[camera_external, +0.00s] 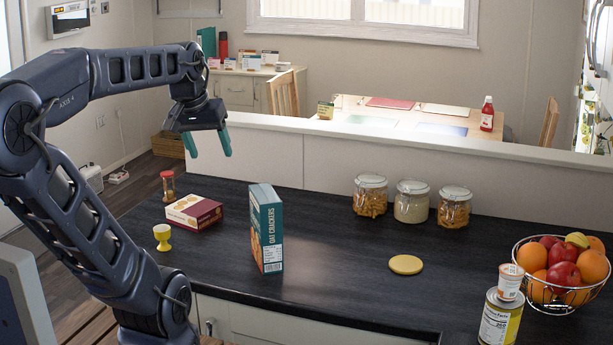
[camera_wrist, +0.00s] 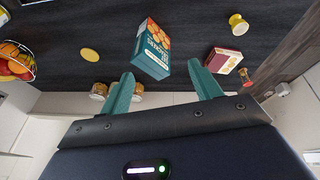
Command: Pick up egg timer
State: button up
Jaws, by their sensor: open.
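A small upright thing with a red top and a glassy brown body (camera_external: 168,186) stands at the back left of the dark counter.
A maroon and cream box (camera_external: 194,212) lies beside it. A yellow egg cup (camera_external: 162,238) and a tall teal cracker box (camera_external: 266,228) stand nearby. Several glass jars (camera_external: 411,202), a yellow disc (camera_external: 406,264), stacked cans (camera_external: 500,319) and a fruit basket (camera_external: 556,303) are further right.

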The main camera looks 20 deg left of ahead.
jog(key=w+a+r+n+t+h, duration=0.1)
jog(key=w+a+n+h, duration=0.3)
jog(key=w+a+n, duration=0.55)
jog(key=w+a+r+n+t+h, duration=0.15)
jog(key=w+n+h, duration=0.35)
jog(key=w, duration=1)
jog(key=w+a+f+n+t, duration=0.1)
jog(key=w+a+n+t, duration=0.3)
jog(key=a, duration=0.7)
jog(key=w+a+f+n+t+y, duration=0.1)
jog(key=w+a+n+t, duration=0.1)
jog(key=a+n, duration=0.65)
jog(key=w+a+f+n+t, duration=0.2)
jog(key=w+a+t, duration=0.1)
jog(key=a, duration=1.1)
send_near(163, 184)
jog(key=x, duration=0.3)
jog(key=shift+w+d+r, duration=0.1)
jog(key=shift+d+r, duration=0.15)
jog(key=shift+f, duration=0.3)
jog(key=shift+w+d+f, duration=0.1)
jog(key=shift+w, duration=0.05)
jog(key=x, duration=0.5)
jog(key=shift+w, duration=0.15)
jog(key=shift+a+x, duration=0.15)
jog(key=shift+x, duration=1.15)
jog(key=shift+a+x, duration=0.15)
jog(key=shift+x, duration=1.1)
jog(key=shift+w, duration=0.15)
jog(key=c, duration=1.1)
